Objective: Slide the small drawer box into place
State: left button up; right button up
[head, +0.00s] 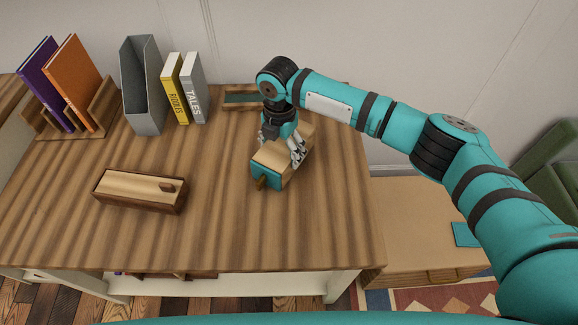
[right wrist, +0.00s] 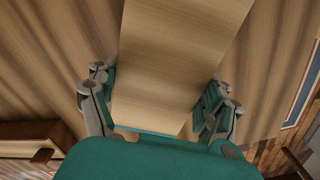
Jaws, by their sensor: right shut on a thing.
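The small drawer box (head: 269,173) is light wood with a teal front and a brown knob facing the near side. My right gripper (head: 287,153) comes down over it from above and is shut on its two long sides. In the right wrist view the box's plain wooden top (right wrist: 180,55) runs between the two fingers of the gripper (right wrist: 158,100). I cannot tell whether its underside touches the table. A low wooden frame with a teal inside (head: 240,98) lies at the table's back, partly hidden by my arm. My left gripper is not in view.
A dark-sided box with a pale lid (head: 138,187) lies left on the table (head: 225,235). A grey file holder (head: 143,90), yellow book (head: 175,90), grey book (head: 192,92) and wooden rack with two books (head: 95,120) stand behind. The front middle is clear.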

jog(key=shift+w+a, duration=0.35)
jog(key=shift+w, duration=0.95)
jog(key=shift+w+a, duration=0.35)
jog(key=shift+w, duration=0.95)
jog(key=shift+w+a, duration=0.35)
jog(key=shift+w, duration=0.95)
jog(key=o, duration=1.4)
jog(key=shift+c, duration=0.2)
jog(key=shift+r, duration=0.1)
notch_tip(320, 180, up, 7)
jog(key=p, duration=0.5)
